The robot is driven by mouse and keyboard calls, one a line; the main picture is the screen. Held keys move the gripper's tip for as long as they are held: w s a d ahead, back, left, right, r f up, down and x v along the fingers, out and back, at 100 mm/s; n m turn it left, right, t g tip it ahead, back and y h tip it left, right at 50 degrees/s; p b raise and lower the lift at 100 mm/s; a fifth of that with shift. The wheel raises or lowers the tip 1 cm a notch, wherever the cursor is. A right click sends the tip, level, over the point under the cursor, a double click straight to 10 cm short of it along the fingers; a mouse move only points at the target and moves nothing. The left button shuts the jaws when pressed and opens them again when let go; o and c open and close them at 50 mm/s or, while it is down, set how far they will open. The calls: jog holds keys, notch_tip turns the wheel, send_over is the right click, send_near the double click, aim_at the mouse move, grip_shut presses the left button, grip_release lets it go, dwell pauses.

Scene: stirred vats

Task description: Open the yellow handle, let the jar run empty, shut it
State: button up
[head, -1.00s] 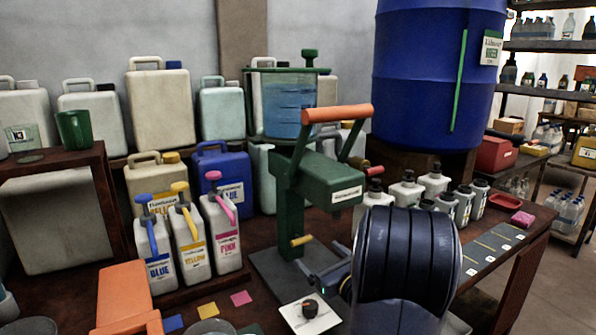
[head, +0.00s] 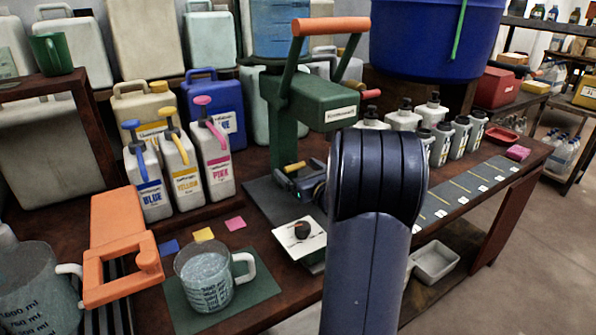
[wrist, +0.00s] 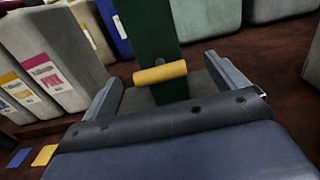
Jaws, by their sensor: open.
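The yellow handle (head: 291,168) is a short bar low on the green post of the machine (head: 285,125); it also shows in the wrist view (wrist: 160,73), lying nearly crosswise. My gripper (head: 300,182) is open at the handle. In the wrist view the fingers of my gripper (wrist: 170,85) stand apart on either side of it, and I see no grip on it. My arm hides part of the machine's base.
A measuring jug (head: 205,278) with pale contents stands on a green mat, beside an orange clamp-like piece (head: 120,245). Pump bottles (head: 184,170) stand to the left. A white card with a dark knob (head: 301,234) lies near the gripper. Several grey bottles (head: 436,118) stand to the right.

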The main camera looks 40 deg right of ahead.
jog(key=shift+w, duration=0.35)
jog(key=shift+c, duration=0.4)
jog(key=c, duration=0.9)
